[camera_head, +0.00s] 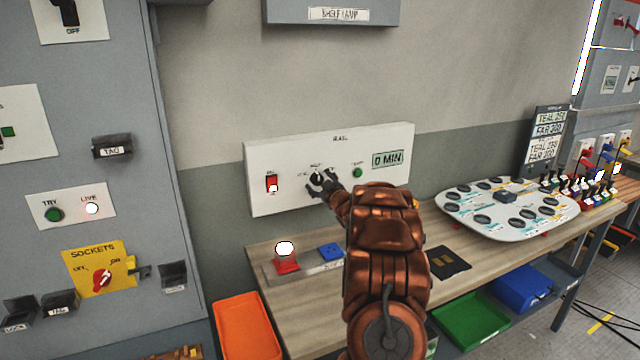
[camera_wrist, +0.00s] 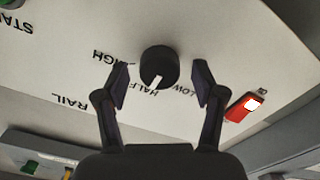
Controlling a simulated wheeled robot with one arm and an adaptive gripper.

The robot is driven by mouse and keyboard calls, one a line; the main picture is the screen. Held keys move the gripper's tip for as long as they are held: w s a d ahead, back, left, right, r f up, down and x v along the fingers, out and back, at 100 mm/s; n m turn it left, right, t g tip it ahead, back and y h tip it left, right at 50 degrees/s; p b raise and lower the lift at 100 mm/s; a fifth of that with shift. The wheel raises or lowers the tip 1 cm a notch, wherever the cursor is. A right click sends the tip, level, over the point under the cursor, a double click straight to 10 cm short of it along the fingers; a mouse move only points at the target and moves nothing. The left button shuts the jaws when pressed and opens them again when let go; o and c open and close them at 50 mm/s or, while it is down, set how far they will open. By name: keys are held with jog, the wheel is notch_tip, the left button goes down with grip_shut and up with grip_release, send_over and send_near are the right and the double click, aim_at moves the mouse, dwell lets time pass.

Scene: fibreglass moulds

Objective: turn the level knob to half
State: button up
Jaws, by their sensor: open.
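The level knob (camera_wrist: 158,66) is a round black knob with a white pointer line, on a white panel (camera_head: 270,160) on the wall. In the wrist view, which shows the labels upside down, the pointer aims down and slightly left, toward the HALF word, with LOW to the right and HIGH to the left. My gripper (camera_wrist: 162,80) is open, with one finger on each side of the knob and gaps visible between. In the head view my gripper (camera_head: 322,184) is at the panel and partly hides the knob and its labels.
The panel also has a lit red switch (camera_head: 272,183), a green button (camera_head: 357,173) and a display reading 0 MIN (camera_head: 388,159). Below, a wooden bench (camera_head: 300,310) bears a red lamp block (camera_head: 286,262) and a blue block (camera_head: 331,250). A grey cabinet (camera_head: 110,200) stands at left.

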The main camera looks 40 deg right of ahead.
jog(key=shift+s, duration=0.1)
jog(key=v, duration=1.2)
dwell(0.6)
